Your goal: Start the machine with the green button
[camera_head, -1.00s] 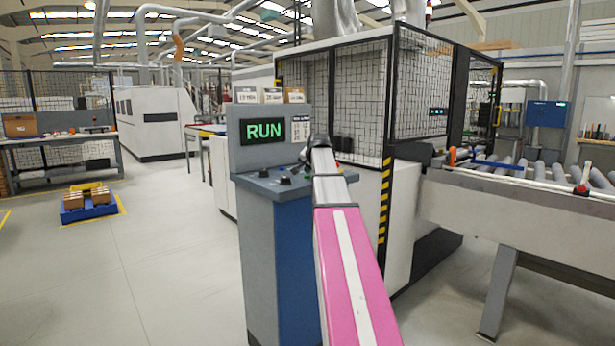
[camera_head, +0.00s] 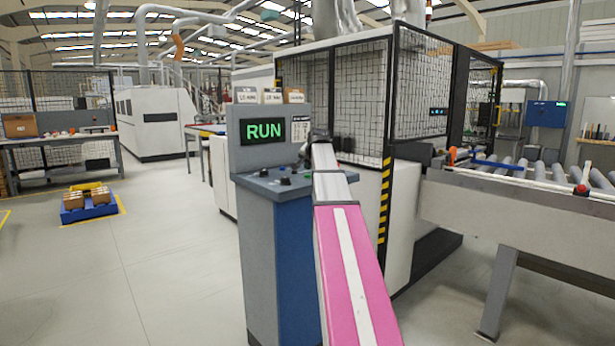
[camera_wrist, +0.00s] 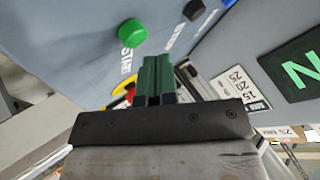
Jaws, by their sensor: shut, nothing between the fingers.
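The green button (camera_wrist: 132,33) stands out from the grey-blue panel of the control console (camera_head: 275,250), with a START label beside it in the wrist view. My gripper (camera_wrist: 157,62) is shut and empty, its dark green fingertips close to the button but visibly apart from it in the picture. In the head view my arm covers part of the console top, and the gripper is mostly hidden behind it. The console screen (camera_head: 264,131) reads RUN in green.
A dark knob (camera_wrist: 194,10) sits near the green button, and a yellow and red part (camera_wrist: 124,92) shows behind the fingers. The caged machine (camera_head: 345,110) stands behind the console. A roller conveyor (camera_head: 520,200) extends right.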

